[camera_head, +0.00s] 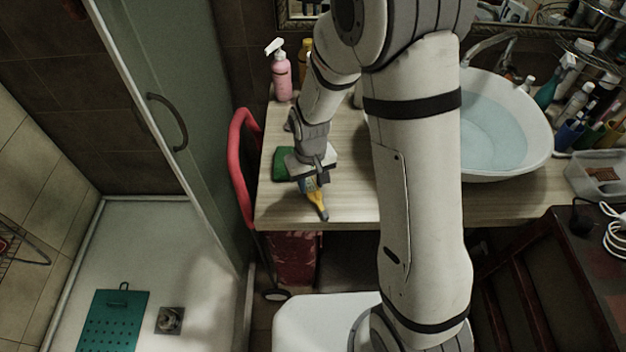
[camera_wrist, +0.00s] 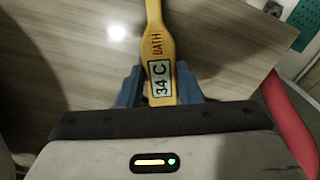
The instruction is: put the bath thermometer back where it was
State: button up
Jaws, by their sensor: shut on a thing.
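The bath thermometer (camera_head: 319,204) is a yellow paddle shape with a dark tip, over the front left part of the wooden counter (camera_head: 350,205). In the wrist view the thermometer (camera_wrist: 155,45) reads "34 C" and "BATH" and points away from my gripper. My gripper (camera_head: 309,185) is shut on it. In the wrist view the blue fingers of my gripper (camera_wrist: 160,87) press on both sides of its display end. I cannot tell whether the thermometer touches the counter. The basin (camera_head: 505,125) holds water at the right, partly hidden behind my arm.
A green item (camera_head: 281,164) lies beside my gripper. A pink spray bottle (camera_head: 282,77) stands at the back left. A red curved frame (camera_head: 238,160) runs along the counter's left edge. Many bottles crowd right of the basin; a clear bin (camera_head: 597,180) stands there. The front counter strip is bare.

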aim_at(311, 187)
jog(key=o, duration=1)
notch_tip(311, 187, up, 12)
jog(key=f, duration=0.1)
jog(key=s+d+r+m+t, duration=0.1)
jog(key=s+d+r, duration=0.2)
jog(key=s+d, duration=0.1)
jog(key=s+d+r+m+t, duration=0.1)
jog(key=s+d+r, duration=0.3)
jog(key=s+d, duration=0.1)
jog(key=s+d+r+m+t, duration=0.1)
jog(key=s+d+r+m, duration=0.1)
jog(key=s+d+r, duration=0.2)
jog(key=shift+s+d+b, duration=0.3)
jog(key=shift+s+b, duration=0.05)
jog(key=shift+s, duration=0.35)
